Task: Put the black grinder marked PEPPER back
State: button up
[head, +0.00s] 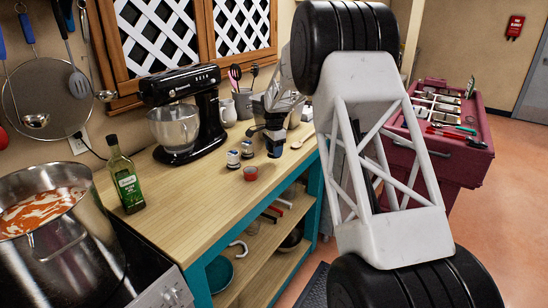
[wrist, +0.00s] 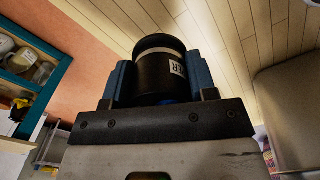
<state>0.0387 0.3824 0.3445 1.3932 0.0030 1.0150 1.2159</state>
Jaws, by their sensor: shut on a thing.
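The black grinder (wrist: 160,72) is between the blue fingers of my gripper (wrist: 160,88) in the wrist view. Part of its white label shows, with letters ending in "ER"; the rest is turned away. In the head view my gripper (head: 273,133) is over the back right part of the wooden counter (head: 190,195), shut on the grinder (head: 274,150), which looks upright. Its base is at or just above the counter; I cannot tell if it touches. Two small shakers (head: 233,159) (head: 247,150) stand just left of it.
A black stand mixer (head: 184,112), green bottle (head: 125,176) and utensil crock (head: 243,103) stand around. The counter's front is clear.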

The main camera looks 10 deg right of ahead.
jog(key=shift+f, duration=1.7)
jog(key=shift+f, duration=0.15)
jog(key=o, duration=1.2)
notch_tip(320, 180, up, 12)
jog(key=shift+r, duration=0.1)
jog(key=shift+s, duration=0.1)
